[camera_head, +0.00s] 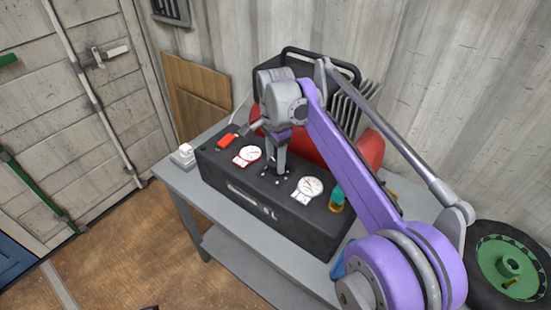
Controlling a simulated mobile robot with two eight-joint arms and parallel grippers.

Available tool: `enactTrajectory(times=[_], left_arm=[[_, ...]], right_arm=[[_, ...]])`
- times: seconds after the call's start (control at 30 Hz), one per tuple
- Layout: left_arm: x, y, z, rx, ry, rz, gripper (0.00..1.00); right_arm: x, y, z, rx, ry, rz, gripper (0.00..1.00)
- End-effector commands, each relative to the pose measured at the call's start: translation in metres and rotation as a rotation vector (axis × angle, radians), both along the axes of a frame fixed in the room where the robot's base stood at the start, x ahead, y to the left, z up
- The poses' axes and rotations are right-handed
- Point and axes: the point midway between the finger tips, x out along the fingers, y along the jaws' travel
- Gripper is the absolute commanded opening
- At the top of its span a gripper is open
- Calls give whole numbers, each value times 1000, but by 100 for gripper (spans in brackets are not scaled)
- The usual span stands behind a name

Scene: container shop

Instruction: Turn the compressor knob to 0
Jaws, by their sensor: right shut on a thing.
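The compressor (235,184) is a long black box with a red tank behind it, standing on a grey table. Its top panel has a red-rimmed gauge (247,156) on the left, a white gauge (308,188) on the right, and a red switch (228,140). My right gripper (271,170) points down onto the panel between the two gauges and is shut on the knob there. The gripper hides the knob, so its setting cannot be read. My left gripper is not in view.
The grey table (228,243) has a narrow free strip along its front. A teal and yellow fitting (337,198) stands at the panel's right end. A wheel with a green hub (508,262) is at the far right. A corrugated wall is close behind.

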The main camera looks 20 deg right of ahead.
Motion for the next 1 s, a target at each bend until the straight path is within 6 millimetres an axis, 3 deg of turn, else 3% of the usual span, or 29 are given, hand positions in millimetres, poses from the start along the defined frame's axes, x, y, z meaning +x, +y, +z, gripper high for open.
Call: enactTrajectory(times=[0.27, 1.0], left_arm=[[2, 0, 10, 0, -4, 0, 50], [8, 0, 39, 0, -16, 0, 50]], right_arm=[[0, 0, 2, 0, 0, 155, 0], [0, 0, 1, 0, 0, 838, 0]])
